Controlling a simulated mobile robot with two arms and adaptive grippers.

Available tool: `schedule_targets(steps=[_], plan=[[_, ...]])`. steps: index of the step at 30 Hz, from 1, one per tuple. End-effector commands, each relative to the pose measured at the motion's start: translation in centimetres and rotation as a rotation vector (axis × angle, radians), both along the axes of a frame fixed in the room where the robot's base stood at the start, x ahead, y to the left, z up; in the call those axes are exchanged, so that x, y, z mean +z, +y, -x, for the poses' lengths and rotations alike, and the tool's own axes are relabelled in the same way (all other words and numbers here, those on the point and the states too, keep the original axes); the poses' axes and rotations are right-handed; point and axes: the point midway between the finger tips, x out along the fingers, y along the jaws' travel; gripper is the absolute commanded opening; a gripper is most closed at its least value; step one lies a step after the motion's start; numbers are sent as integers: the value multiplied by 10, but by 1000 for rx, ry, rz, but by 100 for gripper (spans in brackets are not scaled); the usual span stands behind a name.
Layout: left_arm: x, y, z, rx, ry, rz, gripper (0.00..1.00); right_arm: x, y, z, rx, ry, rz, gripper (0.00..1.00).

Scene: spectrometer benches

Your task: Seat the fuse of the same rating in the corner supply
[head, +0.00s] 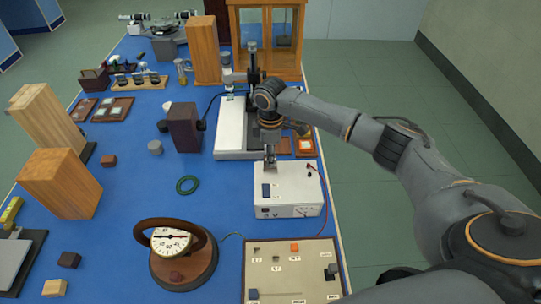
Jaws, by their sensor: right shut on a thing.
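The white supply box (287,196) stands at the right edge of the blue bench, with a dark patch on its top and a small meter on its front. My right gripper (270,167) points down over the back left part of the supply's top. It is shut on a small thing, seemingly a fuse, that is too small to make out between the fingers. I cannot tell whether it touches the supply. A beige board (270,284) with several small labelled parts lies in front of the supply. My left gripper is not in view.
A round dial instrument (172,243) with a brown ring handle stands left of the board. A green ring (187,185) lies left of the supply. A microscope-like stand (231,130) is behind it. Wooden blocks (60,183) fill the left; the middle blue bench is mostly clear.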

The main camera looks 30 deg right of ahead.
Motion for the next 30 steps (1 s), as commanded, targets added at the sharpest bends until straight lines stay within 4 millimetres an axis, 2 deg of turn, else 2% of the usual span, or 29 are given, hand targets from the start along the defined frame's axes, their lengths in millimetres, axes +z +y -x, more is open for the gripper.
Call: schedule_targets(steps=[4, 8, 18, 27, 28, 30], plan=[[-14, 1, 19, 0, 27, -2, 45, -11, 0, 0, 0, -1, 0, 0], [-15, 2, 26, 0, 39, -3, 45, -17, 0, 0, -1, 0, -1, 0], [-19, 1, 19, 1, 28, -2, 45, -33, 1, 0, 0, 1, -2, 0], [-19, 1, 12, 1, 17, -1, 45, -33, 1, 0, 0, 1, 0, 0], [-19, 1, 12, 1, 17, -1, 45, -33, 1, 0, 0, 0, -1, 26], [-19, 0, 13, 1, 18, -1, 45, -34, 0, 0, 0, 1, 0, 40]])
